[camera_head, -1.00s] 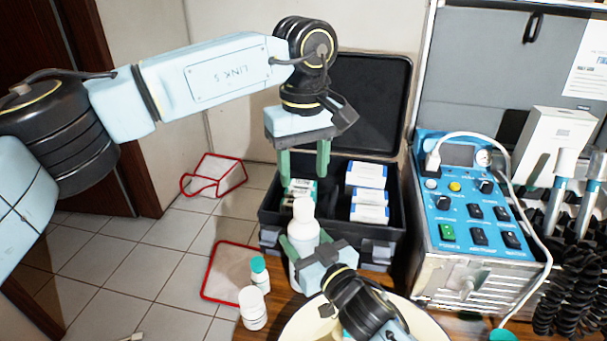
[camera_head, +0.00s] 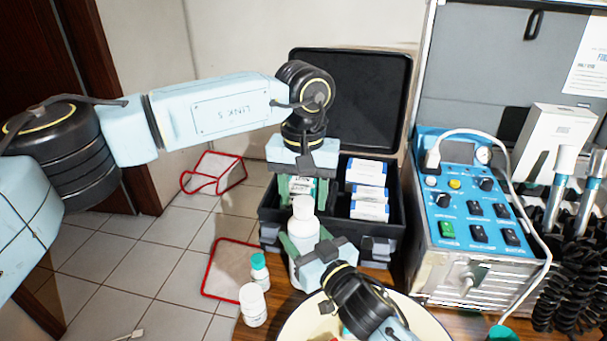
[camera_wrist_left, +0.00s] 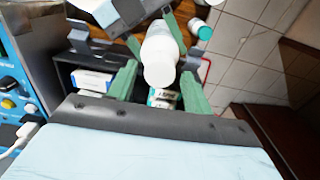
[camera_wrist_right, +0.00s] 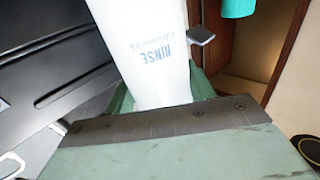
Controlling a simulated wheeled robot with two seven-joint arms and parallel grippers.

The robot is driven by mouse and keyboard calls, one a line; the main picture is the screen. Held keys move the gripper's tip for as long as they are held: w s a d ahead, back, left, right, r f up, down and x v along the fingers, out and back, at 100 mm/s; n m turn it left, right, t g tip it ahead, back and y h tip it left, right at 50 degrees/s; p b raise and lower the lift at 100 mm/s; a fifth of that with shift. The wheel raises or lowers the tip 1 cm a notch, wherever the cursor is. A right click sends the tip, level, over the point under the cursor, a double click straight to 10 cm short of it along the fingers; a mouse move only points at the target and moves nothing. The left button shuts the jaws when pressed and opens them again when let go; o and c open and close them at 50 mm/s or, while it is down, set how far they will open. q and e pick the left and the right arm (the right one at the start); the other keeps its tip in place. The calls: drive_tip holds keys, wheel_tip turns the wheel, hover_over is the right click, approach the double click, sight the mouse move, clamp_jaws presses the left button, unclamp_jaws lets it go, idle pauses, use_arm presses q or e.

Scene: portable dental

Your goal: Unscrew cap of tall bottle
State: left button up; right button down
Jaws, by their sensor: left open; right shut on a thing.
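The tall white bottle (camera_head: 304,232) stands upright at the table edge, with its white cap (camera_head: 303,207) on top. Lettering reading "RINSE" shows on the bottle (camera_wrist_right: 150,50) in the right wrist view. My right gripper (camera_head: 300,250) is shut on the bottle's body. My left gripper (camera_head: 302,192) is above the cap, fingers pointing down and open. In the left wrist view the cap (camera_wrist_left: 158,74) lies between and beyond the two open green fingers (camera_wrist_left: 160,85), with no clear contact.
An open black case (camera_head: 385,232) with white boxes (camera_head: 367,190) is behind the bottle. A small teal-capped bottle (camera_head: 259,268) and a white jar (camera_head: 253,305) stand to the left. A pale bowl (camera_head: 300,328) is in front, and a blue control unit (camera_head: 470,205) at right.

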use_arm(q)
drive_tip(key=shift+f, duration=0.8)
